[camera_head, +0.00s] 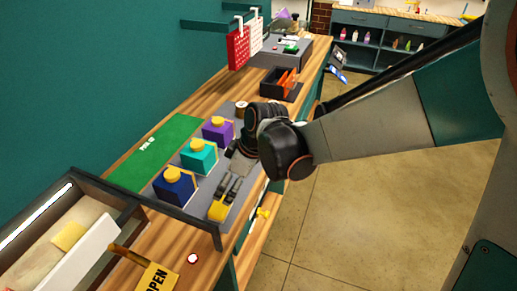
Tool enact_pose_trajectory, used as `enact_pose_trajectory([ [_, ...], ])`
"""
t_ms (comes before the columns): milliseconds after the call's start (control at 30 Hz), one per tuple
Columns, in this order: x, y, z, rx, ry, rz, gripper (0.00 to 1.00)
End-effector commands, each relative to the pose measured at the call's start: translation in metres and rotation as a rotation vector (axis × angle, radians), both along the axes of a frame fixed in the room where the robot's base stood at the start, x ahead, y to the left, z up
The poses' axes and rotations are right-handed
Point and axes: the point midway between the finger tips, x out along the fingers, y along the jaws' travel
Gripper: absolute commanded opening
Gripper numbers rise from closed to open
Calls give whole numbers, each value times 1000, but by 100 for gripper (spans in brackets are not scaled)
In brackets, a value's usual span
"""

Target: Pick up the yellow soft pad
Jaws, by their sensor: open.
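A small yellow block (217,211), which looks like the soft pad, lies near the front end of the grey mat (207,228). My gripper (227,190) points down over the mat, its two dark fingers apart with a gap between them. The fingertips are close to the yellow block's far side; I cannot tell whether they touch it. A second, flat yellow piece (68,235) lies in the open tray at the lower left, and I cannot tell which of the two is the pad meant.
Purple (217,132), teal (198,158) and blue (175,188) boxes with yellow knobs stand left of my gripper. A green mat (155,152) lies behind them. A dark bin (270,85) with orange dividers stands farther along the wooden bench.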

Motion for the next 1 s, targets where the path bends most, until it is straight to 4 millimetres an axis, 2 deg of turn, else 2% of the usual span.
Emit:
enact_pose_trajectory([
  [400, 5, 22, -63, 0, -1, -1, 93],
  [733, 8, 30, -82, 0, 0, -4, 93],
  [1000, 8, 42, -118, 0, -1, -4, 93],
])
